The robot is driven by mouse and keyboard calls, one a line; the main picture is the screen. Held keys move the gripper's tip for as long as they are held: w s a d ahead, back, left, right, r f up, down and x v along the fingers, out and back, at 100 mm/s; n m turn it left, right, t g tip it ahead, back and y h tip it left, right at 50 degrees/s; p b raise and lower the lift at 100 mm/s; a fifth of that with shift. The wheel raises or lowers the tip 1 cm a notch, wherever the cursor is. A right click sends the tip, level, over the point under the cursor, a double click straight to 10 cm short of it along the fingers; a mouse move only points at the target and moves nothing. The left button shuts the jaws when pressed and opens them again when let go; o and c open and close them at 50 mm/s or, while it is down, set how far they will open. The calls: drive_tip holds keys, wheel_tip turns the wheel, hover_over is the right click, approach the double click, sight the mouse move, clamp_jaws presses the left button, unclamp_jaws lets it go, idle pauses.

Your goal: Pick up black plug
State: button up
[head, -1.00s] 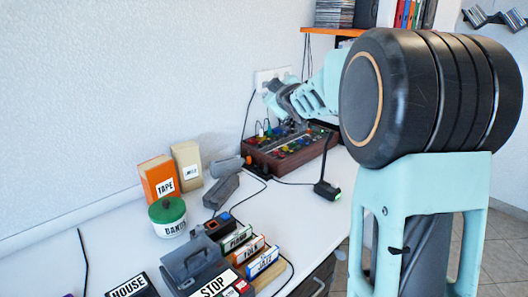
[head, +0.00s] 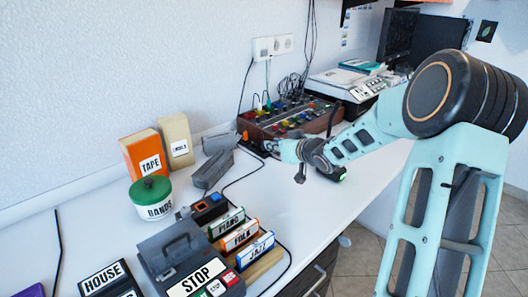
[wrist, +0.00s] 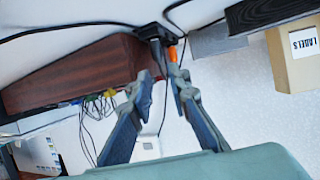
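In the wrist view, a small black block with cords, which looks like the black plug (wrist: 154,33), lies on the desk beside the end of the wooden mixer (wrist: 75,70). My gripper (wrist: 160,72) points at it with its two fingers apart. The fingertips are just short of the block, and I cannot tell whether they touch it. A small orange piece (wrist: 173,53) shows at one fingertip. In the head view my gripper (head: 272,147) is low at the mixer's near left corner, and the plug cannot be made out clearly.
The mixer (head: 305,113) stands against the wall under a white outlet (head: 272,46) with cords. Grey blocks (head: 213,168), a tan box (head: 176,142), an orange TAPE box (head: 145,158) and a green-lidded tin (head: 151,200) stand left. The desk's front middle (head: 300,215) is clear.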

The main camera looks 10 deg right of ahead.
sight(264, 148)
drive_tip(key=shift+f+b+x, duration=0.2)
drive_tip(key=shift+b+x, duration=1.1)
drive_tip(key=shift+x, duration=1.8)
drive_tip(key=shift+d, duration=0.15)
drive_tip(key=shift+s, duration=0.1)
clamp_jaws()
